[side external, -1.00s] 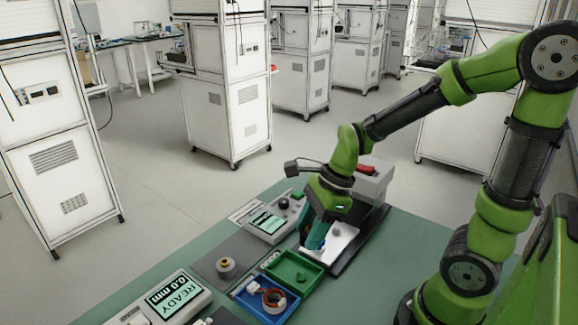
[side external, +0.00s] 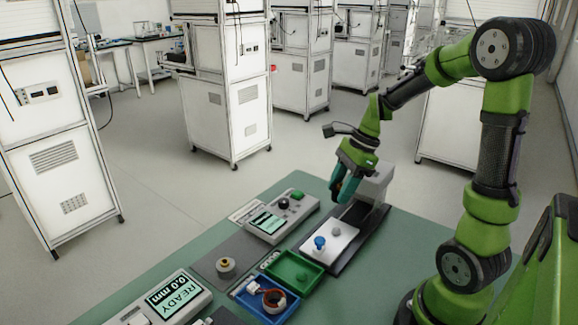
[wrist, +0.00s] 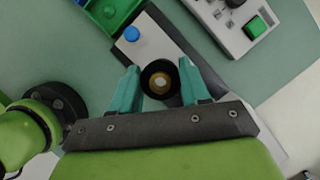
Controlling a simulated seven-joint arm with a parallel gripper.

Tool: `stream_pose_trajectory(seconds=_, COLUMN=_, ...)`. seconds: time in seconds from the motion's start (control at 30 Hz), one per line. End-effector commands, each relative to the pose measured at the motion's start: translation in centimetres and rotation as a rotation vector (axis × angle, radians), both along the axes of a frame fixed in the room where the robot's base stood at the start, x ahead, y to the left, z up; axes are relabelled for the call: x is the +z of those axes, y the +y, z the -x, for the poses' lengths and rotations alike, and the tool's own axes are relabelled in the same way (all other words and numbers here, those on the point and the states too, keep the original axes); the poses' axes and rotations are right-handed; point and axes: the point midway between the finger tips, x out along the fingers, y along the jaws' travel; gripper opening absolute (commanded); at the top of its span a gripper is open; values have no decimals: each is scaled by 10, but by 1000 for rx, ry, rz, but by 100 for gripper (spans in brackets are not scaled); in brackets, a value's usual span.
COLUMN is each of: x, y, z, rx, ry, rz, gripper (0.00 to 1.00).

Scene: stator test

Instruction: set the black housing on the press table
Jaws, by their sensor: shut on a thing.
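The black housing (wrist: 160,79) is a dark round part with a gold and pale centre, between the two teal fingers of my gripper (wrist: 161,88) in the wrist view. My gripper (side external: 345,190) is shut on it, raised above the far part of the press. The housing cannot be made out in the side view. The press has a black base (side external: 364,229), a white plate (side external: 337,249) and a grey column (side external: 377,180). A blue knob (side external: 319,243) and a grey knob (side external: 337,232) stand on the plate. The blue knob also shows in the wrist view (wrist: 132,34).
Left of the press are a green tray (side external: 313,281) and a blue tray (side external: 294,309) holding a copper-coloured ring. A control box (side external: 279,226) with a green button and a READY display unit (side external: 170,296) stand nearby. Green tabletop is bare to the right.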

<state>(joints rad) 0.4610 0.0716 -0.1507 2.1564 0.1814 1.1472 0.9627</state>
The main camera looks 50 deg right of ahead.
Motion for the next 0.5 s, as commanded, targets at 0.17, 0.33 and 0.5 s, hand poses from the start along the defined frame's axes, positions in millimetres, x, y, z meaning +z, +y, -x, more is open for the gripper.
stream_pose_trajectory(seconds=0.17, x=-25, y=0, z=0, rx=-2, ry=1, rz=0, gripper=14)
stream_pose_trajectory(seconds=0.33, x=-35, y=0, z=0, rx=-3, ry=-2, rz=1, gripper=14)
stream_pose_trajectory(seconds=0.5, x=-48, y=1, z=0, rx=-2, ry=1, rz=0, gripper=14)
